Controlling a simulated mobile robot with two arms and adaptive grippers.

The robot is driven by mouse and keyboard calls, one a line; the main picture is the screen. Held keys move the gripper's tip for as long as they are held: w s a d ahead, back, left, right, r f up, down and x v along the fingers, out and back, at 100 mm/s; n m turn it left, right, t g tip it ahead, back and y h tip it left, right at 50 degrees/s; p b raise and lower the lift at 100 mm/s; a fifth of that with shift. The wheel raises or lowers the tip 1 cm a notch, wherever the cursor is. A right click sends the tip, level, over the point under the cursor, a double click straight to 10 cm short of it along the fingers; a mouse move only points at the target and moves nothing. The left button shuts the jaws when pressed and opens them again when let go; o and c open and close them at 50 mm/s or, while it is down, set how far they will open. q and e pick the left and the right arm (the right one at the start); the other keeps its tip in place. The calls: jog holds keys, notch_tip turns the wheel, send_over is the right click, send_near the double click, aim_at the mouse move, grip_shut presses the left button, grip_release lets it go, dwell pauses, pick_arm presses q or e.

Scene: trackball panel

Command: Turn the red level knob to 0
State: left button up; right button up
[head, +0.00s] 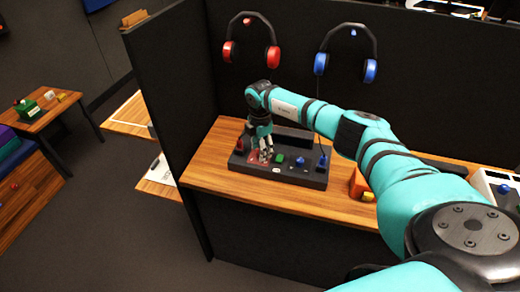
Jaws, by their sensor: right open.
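The dark control panel (290,176) lies on the wooden desk. My right gripper (264,157) points down over the panel's left half and is open. Red shows around and between its fingertips, at the place of the red level knob (254,158); the gripper covers much of it. I cannot tell whether the fingers touch the knob, nor read its setting or scale. My left gripper is not in view.
A red piece (239,146) sits at the panel's left end. A green button (280,158), a blue knob (300,161) and a blue piece (322,163) are to the right. Red headphones (251,42) and blue headphones (346,55) hang behind. An orange box (358,184) stands right.

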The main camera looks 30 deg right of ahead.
jog(key=shift+f, duration=0.6)
grip_shut()
jog(key=shift+n, duration=0.3)
